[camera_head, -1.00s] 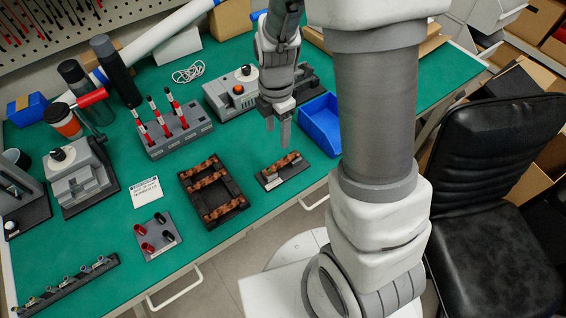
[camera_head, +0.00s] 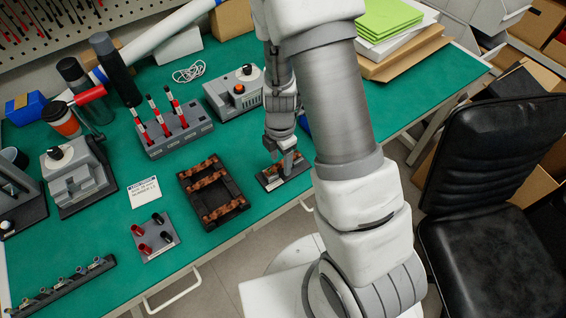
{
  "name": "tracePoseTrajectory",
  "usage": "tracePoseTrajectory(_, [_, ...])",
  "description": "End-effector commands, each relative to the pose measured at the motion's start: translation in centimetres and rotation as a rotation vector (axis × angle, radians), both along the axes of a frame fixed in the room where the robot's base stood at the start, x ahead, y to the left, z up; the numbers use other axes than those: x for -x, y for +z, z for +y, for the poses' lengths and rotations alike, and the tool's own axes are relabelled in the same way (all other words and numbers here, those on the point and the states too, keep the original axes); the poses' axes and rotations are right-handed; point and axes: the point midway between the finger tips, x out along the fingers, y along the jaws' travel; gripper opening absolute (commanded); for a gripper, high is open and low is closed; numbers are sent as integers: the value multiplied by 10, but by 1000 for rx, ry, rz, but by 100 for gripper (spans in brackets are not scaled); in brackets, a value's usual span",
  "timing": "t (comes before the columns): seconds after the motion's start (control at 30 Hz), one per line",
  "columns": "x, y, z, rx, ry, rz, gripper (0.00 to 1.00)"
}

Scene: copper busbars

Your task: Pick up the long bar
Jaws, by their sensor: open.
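A copper bar (camera_head: 271,170) lies on a small dark holder (camera_head: 268,184) near the front edge of the green table. My gripper (camera_head: 286,170) is open and pointing down at this bar, with its fingers over the bar's middle. The fingers hide part of the bar, and I cannot tell whether they touch it. Several more copper pieces lie across a dark rack (camera_head: 240,197) to the left. Which bar is the long one is not clear from this view.
A grey block with red-handled tools (camera_head: 178,138) stands behind the rack. A grey plate with red and black posts (camera_head: 155,236) lies in front to the left. A grey machine (camera_head: 234,93) stands behind my gripper. My arm covers most of a blue bin.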

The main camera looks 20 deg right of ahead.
Motion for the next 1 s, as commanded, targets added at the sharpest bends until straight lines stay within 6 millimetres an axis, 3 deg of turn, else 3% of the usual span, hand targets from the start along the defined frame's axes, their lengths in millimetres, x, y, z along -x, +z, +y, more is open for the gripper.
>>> tracePoseTrajectory(1.0, [0,-4,0,0,0,-1,62])
